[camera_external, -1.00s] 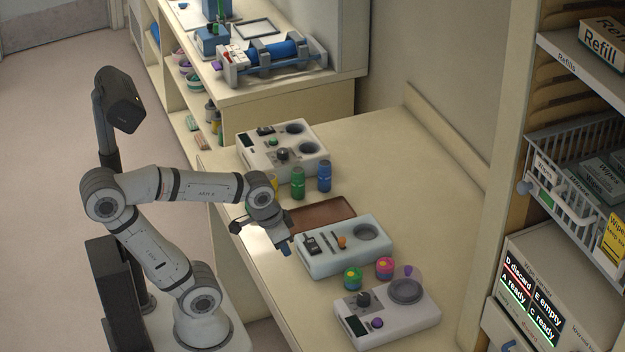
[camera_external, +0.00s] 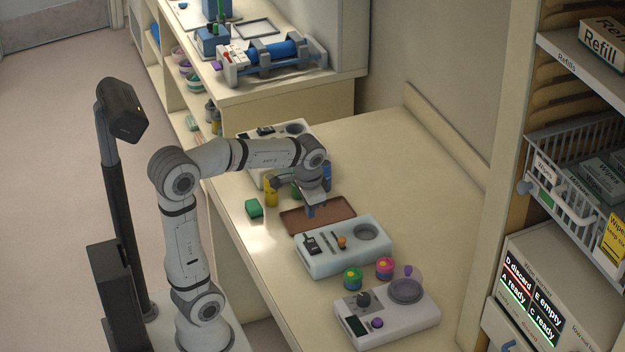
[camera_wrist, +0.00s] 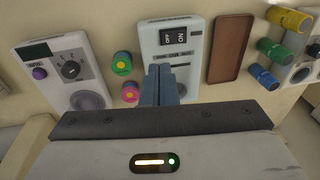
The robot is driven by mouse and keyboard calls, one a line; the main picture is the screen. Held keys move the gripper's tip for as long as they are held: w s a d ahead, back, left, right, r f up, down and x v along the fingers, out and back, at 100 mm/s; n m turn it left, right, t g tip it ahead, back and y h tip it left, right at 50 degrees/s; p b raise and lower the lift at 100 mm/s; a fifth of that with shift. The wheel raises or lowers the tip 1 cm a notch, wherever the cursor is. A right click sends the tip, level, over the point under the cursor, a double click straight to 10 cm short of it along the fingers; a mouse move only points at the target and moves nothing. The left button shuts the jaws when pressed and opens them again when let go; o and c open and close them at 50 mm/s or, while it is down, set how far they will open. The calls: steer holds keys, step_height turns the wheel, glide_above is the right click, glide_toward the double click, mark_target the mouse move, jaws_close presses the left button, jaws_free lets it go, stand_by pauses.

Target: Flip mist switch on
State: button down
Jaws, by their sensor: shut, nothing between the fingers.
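A pale box-shaped device (camera_external: 372,258) stands in the middle of the bench. It bears a black switch (camera_external: 309,244) marked OFF and ON, which also shows in the wrist view (camera_wrist: 173,36). The device has sliders, an orange knob (camera_external: 342,242) and a round dark recess (camera_external: 366,232). Its small label is too small to read surely. My gripper (camera_external: 310,212) is shut and empty, above the brown tray beside the device, apart from the switch. In the wrist view, the blue-grey fingers (camera_wrist: 159,82) overlap the device's lower part and hide the orange knob.
A white device (camera_external: 410,318) with knobs stands in front; green and pink round pots (camera_external: 353,278) stand between. A brown tray (camera_external: 335,210), yellow, green and blue bottles and another device (camera_external: 295,128) lie behind. A green block (camera_external: 254,208) is near the bench edge. The bench's right side is clear.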

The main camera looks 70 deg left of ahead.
steer(key=g, duration=0.1)
glide_above(310, 239)
steer(key=d, duration=0.3)
steer(key=f, duration=0.1)
steer(key=shift+a+f+b, duration=0.1)
steer(key=shift+a+b, duration=0.1)
steer(key=shift+b, duration=0.15)
steer(key=f, duration=0.4)
steer(key=a+f+p, duration=0.1)
steer(key=f, duration=0.4)
steer(key=a+f, duration=0.1)
steer(key=f, duration=0.4)
steer(key=shift+a, duration=0.1)
